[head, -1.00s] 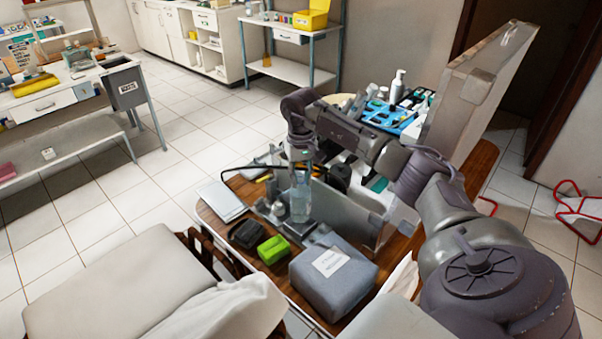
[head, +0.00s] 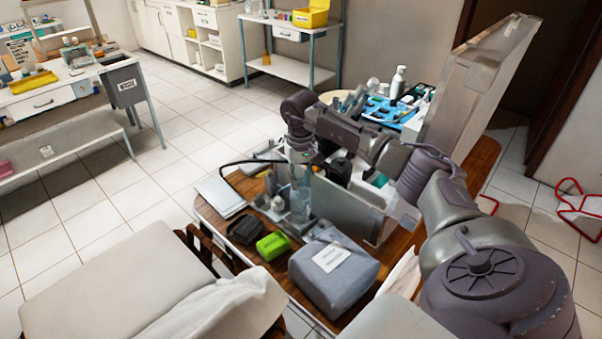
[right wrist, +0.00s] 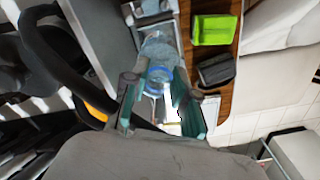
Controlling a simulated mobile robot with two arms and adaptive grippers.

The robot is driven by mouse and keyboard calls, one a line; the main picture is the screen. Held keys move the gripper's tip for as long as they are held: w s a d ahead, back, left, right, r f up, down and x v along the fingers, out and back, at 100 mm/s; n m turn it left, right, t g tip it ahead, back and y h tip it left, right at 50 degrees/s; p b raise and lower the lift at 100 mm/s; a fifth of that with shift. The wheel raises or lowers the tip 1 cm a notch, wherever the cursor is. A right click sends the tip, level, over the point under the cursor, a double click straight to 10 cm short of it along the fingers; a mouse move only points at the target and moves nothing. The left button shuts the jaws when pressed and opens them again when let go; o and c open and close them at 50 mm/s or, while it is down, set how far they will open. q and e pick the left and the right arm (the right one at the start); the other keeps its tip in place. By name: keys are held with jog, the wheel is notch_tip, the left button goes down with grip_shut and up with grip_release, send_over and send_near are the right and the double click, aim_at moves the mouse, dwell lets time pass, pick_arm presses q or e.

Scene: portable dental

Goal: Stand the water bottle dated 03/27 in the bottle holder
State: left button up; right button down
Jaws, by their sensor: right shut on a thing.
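A clear water bottle (head: 300,207) with a bluish tint stands upright over the wooden cart top, below my right gripper (head: 299,178). In the right wrist view the bottle (right wrist: 158,52) lies between the two fingers of my right gripper (right wrist: 160,100), which is shut on it. I cannot read a date on it. Grey and clear fittings (head: 308,232) stand around the bottle's base. I cannot tell which part is the bottle holder, or whether the base touches it. My left gripper is not in view.
A lime green box (head: 272,245), a black case (head: 245,230) and a grey pouch with a label (head: 333,270) lie close in front. A black hose curves beside the gripper. A blue tray of tools (head: 385,112) is behind.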

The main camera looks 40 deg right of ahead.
jog(key=shift+f, duration=0.25)
jog(key=shift+f+b, duration=0.75)
jog(key=shift+f, duration=0.3)
dwell(0.4)
jog(key=c, duration=0.8)
grip_release()
jog(key=shift+c, duration=0.2)
notch_tip(320, 180, up, 12)
